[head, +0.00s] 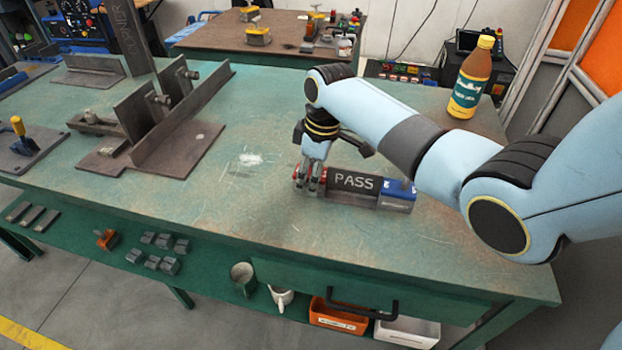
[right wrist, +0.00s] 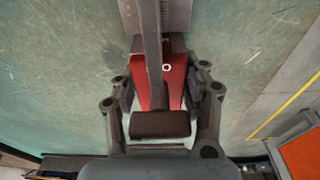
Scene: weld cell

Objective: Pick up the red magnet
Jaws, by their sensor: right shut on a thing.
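The red magnet (right wrist: 174,82) lies between the two fingers of my right gripper (right wrist: 162,92) in the right wrist view, and the fingers are closed on its sides. A grey bar crosses in front of part of it there. In the head view only red edges of the magnet (head: 297,173) show beside my right gripper (head: 312,182), which points down at the bench. The magnet sits at the left end of a dark piece marked PASS (head: 352,184). I cannot tell whether it touches the bench. My left gripper is not in view.
A blue block (head: 398,192) sits at the right end of the PASS piece. A steel fixture (head: 180,150) stands left, a bottle (head: 470,78) at the back right. A drawer handle (head: 362,308) juts out in front.

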